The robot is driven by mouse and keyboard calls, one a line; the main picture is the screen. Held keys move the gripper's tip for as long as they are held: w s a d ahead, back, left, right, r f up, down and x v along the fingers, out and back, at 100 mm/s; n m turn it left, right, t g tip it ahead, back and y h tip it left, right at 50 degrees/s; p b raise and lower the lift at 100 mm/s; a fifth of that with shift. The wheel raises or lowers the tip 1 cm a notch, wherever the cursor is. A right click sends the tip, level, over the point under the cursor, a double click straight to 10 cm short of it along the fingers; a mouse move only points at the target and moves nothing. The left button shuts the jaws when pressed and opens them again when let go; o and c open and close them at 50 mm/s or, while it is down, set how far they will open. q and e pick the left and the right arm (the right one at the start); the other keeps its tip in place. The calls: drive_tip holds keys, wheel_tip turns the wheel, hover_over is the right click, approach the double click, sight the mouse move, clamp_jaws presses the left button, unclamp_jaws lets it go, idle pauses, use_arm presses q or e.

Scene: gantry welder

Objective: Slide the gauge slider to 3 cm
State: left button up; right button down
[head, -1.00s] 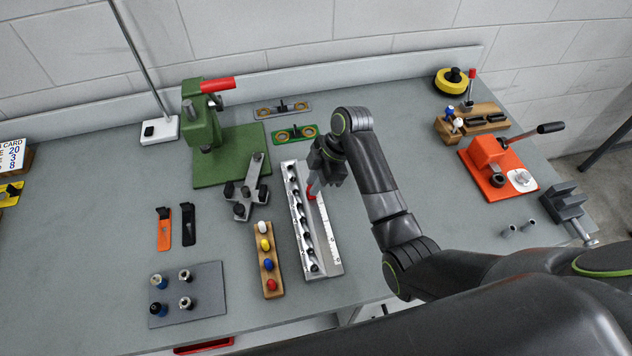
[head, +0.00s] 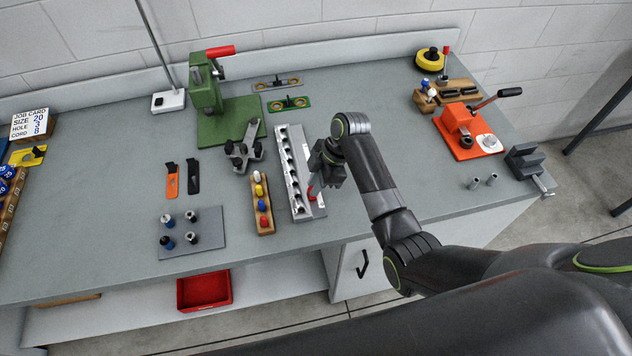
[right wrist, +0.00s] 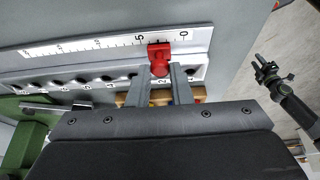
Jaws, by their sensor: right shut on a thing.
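The gauge (head: 291,160) is a long pale bar with a ruler scale and a row of dark round holes, lying on the bench. Its red slider (right wrist: 159,58) sits on the scale between the marks 0 and 5, a little nearer the 5, in the right wrist view. The slider is partly hidden in the head view, near the gauge's near end (head: 312,197). My right gripper (right wrist: 160,70) is shut on the red slider, a finger on either side. A dark arm end at the right of the wrist view seems to be my left gripper (right wrist: 268,73); its jaws are unclear.
A wooden rack with coloured pegs (head: 257,180) stands just left of the gauge. A dark bracket (head: 243,150) and green press (head: 205,92) are farther left. An orange lever tool (head: 456,122) and grey vice (head: 524,160) stand at right. Bench right of the gauge is mostly clear.

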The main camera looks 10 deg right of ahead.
drive_tip(key=c, duration=1.6)
unclamp_jaws()
drive_tip(key=o, duration=0.3)
drive_tip(key=p+v, duration=0.4)
drive_tip(key=v, duration=1.3)
drive_tip(key=shift+d+r+p, duration=0.15)
drive_tip(key=shift+p, duration=0.2)
